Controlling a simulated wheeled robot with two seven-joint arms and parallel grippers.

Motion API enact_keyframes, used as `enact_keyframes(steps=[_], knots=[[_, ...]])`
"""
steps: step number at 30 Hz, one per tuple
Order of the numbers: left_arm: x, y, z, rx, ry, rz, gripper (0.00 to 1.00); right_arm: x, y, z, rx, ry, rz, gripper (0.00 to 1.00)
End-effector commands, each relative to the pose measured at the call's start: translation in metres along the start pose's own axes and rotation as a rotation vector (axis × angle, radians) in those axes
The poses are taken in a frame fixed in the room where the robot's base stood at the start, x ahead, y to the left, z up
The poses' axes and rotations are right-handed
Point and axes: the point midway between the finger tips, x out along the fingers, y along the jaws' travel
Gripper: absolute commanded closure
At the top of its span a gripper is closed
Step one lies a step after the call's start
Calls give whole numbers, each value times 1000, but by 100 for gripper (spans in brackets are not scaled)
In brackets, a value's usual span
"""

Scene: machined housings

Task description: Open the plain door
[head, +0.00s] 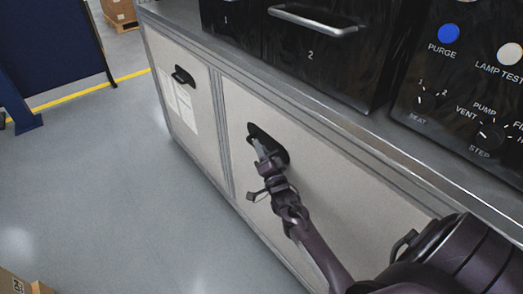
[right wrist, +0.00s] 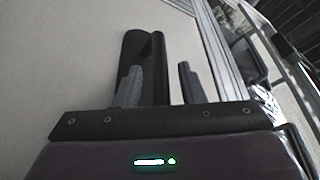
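The plain door (head: 330,185) is the pale right-hand cabinet panel, with no papers on it, and looks closed. Its dark handle (head: 281,154) sits in a recess and is partly hidden by my gripper. My right gripper (head: 260,147) is at this handle. In the right wrist view the dark handle bar (right wrist: 159,58) stands between the two grey fingers of my gripper (right wrist: 157,76). The fingers are apart, with a visible gap between the bar and the right finger. My left gripper is not in view.
The left-hand door (head: 200,85) carries papers (head: 181,103) and a dark handle (head: 183,76). Above are a black drawer (head: 310,60) with a metal handle and a control panel (head: 460,90). Grey floor (head: 110,190) lies open in front of the cabinet.

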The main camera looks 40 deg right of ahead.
Motion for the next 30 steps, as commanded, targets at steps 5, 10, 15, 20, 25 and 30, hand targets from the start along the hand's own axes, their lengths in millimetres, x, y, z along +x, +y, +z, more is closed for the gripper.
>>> enact_keyframes(steps=[5, 10, 15, 20, 25, 30], knots=[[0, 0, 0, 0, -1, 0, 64, 0, 0, 0, 0, 0, 0, 64], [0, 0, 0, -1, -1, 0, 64, 0, 0, 0, 0, -1, 0, 81], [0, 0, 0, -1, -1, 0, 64, 0, 0, 0, 0, -1, 0, 100], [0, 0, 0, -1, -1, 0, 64, 0, 0, 0, 0, -1, 0, 100], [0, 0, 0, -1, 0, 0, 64, 0, -2, 3, 1, -7, -3, 100], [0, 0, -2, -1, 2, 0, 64, 1, -12, 23, 12, -44, -24, 100]])
